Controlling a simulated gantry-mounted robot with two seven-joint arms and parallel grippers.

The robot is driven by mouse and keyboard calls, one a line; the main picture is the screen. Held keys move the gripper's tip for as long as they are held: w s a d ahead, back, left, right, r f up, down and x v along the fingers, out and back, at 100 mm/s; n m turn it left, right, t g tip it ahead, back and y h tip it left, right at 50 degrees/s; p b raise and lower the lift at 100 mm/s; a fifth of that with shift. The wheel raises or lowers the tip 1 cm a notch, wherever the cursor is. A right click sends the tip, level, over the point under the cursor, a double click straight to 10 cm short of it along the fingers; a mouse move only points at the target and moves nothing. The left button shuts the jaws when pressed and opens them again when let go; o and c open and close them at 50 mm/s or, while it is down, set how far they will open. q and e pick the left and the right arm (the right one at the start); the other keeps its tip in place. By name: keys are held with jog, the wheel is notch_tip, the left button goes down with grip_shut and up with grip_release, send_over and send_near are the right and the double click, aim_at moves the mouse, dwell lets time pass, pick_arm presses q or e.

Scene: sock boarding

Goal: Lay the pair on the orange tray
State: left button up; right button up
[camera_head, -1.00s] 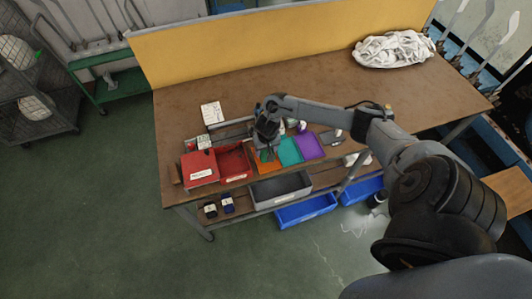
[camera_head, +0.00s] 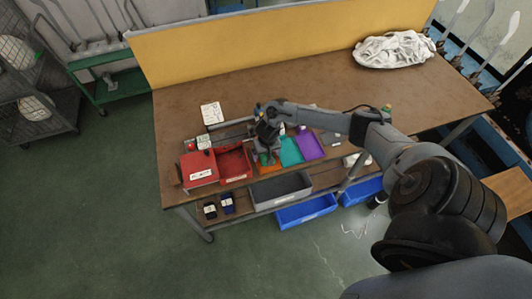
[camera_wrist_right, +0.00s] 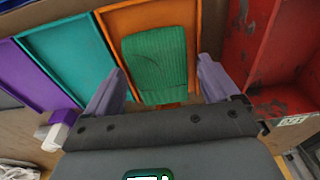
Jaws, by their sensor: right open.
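A green ribbed sock or pair (camera_wrist_right: 155,62) lies flat in the orange tray (camera_wrist_right: 118,20) in the right wrist view; I cannot tell how many layers it has. In the head view the orange tray (camera_head: 265,169) is mostly hidden under my right gripper (camera_head: 268,155). My right gripper, also in the right wrist view (camera_wrist_right: 160,75), is open. Its two fingers stand apart on either side of the green fabric, with no grip on it visible. My left gripper is in neither view.
A teal tray (camera_head: 290,151) and a purple tray (camera_head: 312,146) stand to the right of the orange one. A red bin (camera_head: 234,163) and a red box (camera_head: 199,169) stand to its left. A grey bin (camera_head: 281,188) is in front. White cloth (camera_head: 393,49) lies at the back right.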

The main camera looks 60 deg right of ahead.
jog(key=shift+r, duration=0.1)
notch_tip(320, 180, up, 11)
jog(key=a+p, duration=0.1)
jog(key=p, duration=0.2)
jog(key=s+a+n+t+y, duration=0.2)
jog(key=a+n+t, duration=0.5)
jog(key=a, duration=1.8)
jog(key=s+a+r+n+g, duration=0.1)
jog(key=s+r+n+g, duration=0.2)
jog(key=s+r, duration=0.4)
jog(key=s+g, duration=0.1)
jog(key=s, duration=0.5)
jog(key=shift+a+n+h, duration=0.3)
jog(key=shift+a+h, duration=0.05)
jog(key=shift+h, duration=0.05)
jog(key=shift+r, duration=0.1)
